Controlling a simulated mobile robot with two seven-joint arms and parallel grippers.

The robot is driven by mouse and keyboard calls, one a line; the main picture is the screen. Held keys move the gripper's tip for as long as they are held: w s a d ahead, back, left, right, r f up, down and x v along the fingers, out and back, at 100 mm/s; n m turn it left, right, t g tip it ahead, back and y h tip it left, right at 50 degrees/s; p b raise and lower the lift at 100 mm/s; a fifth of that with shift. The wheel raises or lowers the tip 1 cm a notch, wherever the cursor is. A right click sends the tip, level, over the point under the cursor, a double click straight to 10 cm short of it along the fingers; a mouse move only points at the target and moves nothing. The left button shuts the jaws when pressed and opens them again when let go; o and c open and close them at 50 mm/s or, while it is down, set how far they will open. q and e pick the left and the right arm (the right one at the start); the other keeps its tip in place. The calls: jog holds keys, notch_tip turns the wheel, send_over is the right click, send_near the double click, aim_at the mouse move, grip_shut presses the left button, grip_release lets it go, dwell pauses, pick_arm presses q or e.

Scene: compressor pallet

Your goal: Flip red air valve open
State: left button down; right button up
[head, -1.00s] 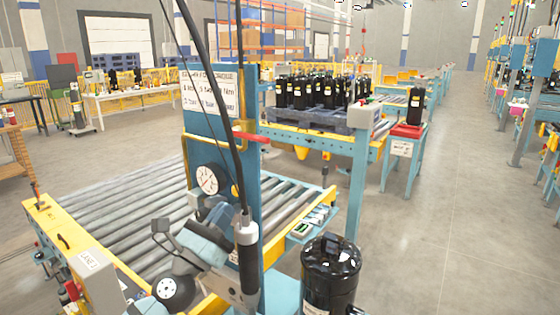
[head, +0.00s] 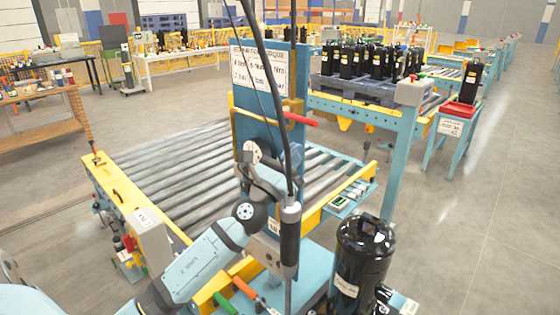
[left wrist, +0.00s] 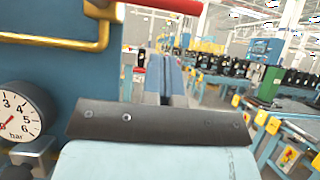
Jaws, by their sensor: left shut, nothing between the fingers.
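The red air valve handle (head: 300,118) sticks out sideways to the right from the blue post (head: 243,112), beside a yellow pipe (head: 236,128). In the left wrist view the red handle (left wrist: 178,5) crosses the top edge, roughly level, partly cut off, with the yellow pipe (left wrist: 70,43) to its left. My left gripper (head: 294,153) is beside the post, below the handle, partly hidden by a black cable. In the left wrist view its fingers (left wrist: 172,68) are together, empty, below the handle and apart from it. My right gripper is not visible.
A pressure gauge (left wrist: 22,112) sits on the post, close left of my left gripper. A black hanging tool (head: 290,235) and its cable are in front of the post. A roller conveyor (head: 185,175) lies behind, and a black compressor (head: 360,262) stands at the lower right.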

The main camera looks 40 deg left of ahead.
aim_at(299, 117)
pick_arm(q)
jog(key=r+p, duration=0.1)
jog(key=r, duration=0.1)
jog(key=w+r+p, duration=0.1)
jog(key=r, duration=0.1)
jog(key=shift+p, duration=0.4)
jog(key=shift+w+r, duration=0.1)
